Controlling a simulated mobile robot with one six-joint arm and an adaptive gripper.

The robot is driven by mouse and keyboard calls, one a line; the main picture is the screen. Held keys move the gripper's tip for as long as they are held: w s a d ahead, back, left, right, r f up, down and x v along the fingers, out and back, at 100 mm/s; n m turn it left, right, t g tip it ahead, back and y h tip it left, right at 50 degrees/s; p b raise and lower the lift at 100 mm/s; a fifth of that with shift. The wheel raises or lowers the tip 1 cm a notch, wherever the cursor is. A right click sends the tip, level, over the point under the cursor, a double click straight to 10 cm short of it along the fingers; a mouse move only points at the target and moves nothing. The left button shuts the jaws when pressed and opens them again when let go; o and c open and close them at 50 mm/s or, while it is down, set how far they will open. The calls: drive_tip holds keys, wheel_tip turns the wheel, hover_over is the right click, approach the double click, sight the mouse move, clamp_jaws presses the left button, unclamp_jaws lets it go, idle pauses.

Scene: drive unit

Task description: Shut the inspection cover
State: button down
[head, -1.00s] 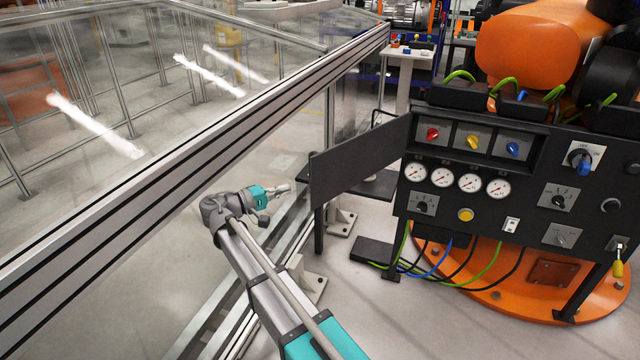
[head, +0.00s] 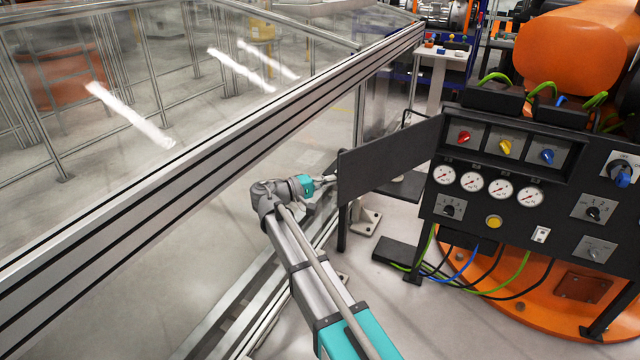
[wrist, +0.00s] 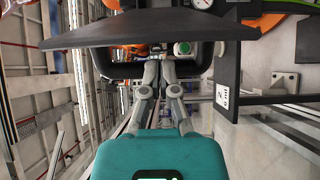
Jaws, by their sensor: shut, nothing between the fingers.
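The inspection cover (head: 390,160) is a flat dark panel standing open. It juts out to the left from the left side of the black control panel (head: 470,215). In the wrist view the cover (wrist: 150,32) spans the top, with a black bar handle (wrist: 105,70) on the side towards my gripper. My gripper (head: 333,180) is at the cover's free left edge in the head view, its tips partly hidden by the cover. In the wrist view the closed, empty fingers (wrist: 158,65) point at the handle. I cannot tell whether they touch it.
The control panel carries red, yellow and blue knobs in a recess (head: 505,145), gauges (head: 472,181) and switches. A glass-walled fence with a metal rail (head: 200,175) runs close on the left of my arm. An orange robot base (head: 520,300) and cables are behind the panel.

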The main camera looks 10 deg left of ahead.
sight(344, 177)
drive_tip(key=shift+x, duration=2.2)
